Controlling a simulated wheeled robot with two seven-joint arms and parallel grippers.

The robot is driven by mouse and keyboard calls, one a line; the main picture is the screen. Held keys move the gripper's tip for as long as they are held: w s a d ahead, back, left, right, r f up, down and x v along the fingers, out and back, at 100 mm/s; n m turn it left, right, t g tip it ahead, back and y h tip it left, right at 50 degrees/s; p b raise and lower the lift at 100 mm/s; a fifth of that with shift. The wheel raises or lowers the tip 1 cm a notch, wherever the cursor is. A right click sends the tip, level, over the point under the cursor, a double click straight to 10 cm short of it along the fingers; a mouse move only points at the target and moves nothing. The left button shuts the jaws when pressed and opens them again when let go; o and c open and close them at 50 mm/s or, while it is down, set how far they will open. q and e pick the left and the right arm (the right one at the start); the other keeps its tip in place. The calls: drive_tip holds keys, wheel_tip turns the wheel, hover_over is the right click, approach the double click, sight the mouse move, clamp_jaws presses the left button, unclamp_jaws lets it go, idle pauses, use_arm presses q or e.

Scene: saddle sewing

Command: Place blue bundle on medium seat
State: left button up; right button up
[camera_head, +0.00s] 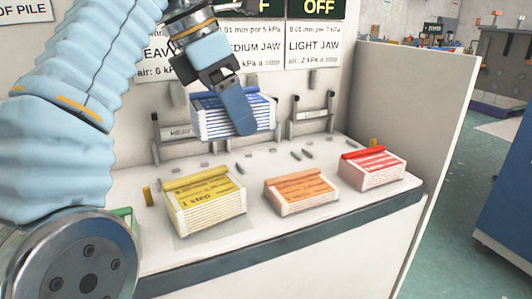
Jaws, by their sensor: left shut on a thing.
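The blue bundle (208,122), a striped white stack with a blue top, hangs in front of the back panel under the "MEDIUM JAW" sign. My left gripper (238,115) reaches down from above and is shut on it, with one blue-grey finger across its front. The medium seat is hidden behind the bundle and gripper, so I cannot tell whether the bundle touches it. My right gripper is not in view.
The heavy seat (157,136) is left of the bundle, and the light seat (312,116) is right. Yellow (207,205), orange (301,192) and red (372,169) bundles stand on the white shelf (255,238) in front. A side wall (408,105) closes the right.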

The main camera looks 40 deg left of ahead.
use_arm(q)
drive_tip(key=shift+w+a+f, duration=0.15)
drive_tip(key=shift+w+a, duration=0.1)
drive_tip(key=shift+w, duration=0.15)
drive_tip(key=w+a+f, duration=0.2)
drive_tip(key=w+f, duration=0.1)
drive_tip(key=w, duration=0.4)
approach(276, 162)
drive_tip(key=shift+w+d+f, duration=0.45)
drive_tip(key=shift+d+f, duration=0.1)
drive_tip(key=shift+d, duration=0.1)
drive_tip(key=shift+w+f, duration=0.4)
drive_tip(key=shift+f, duration=0.05)
drive_tip(key=shift+w+a+f, duration=0.1)
drive_tip(key=shift+w+f, duration=0.1)
drive_tip(key=shift+f, duration=1.55)
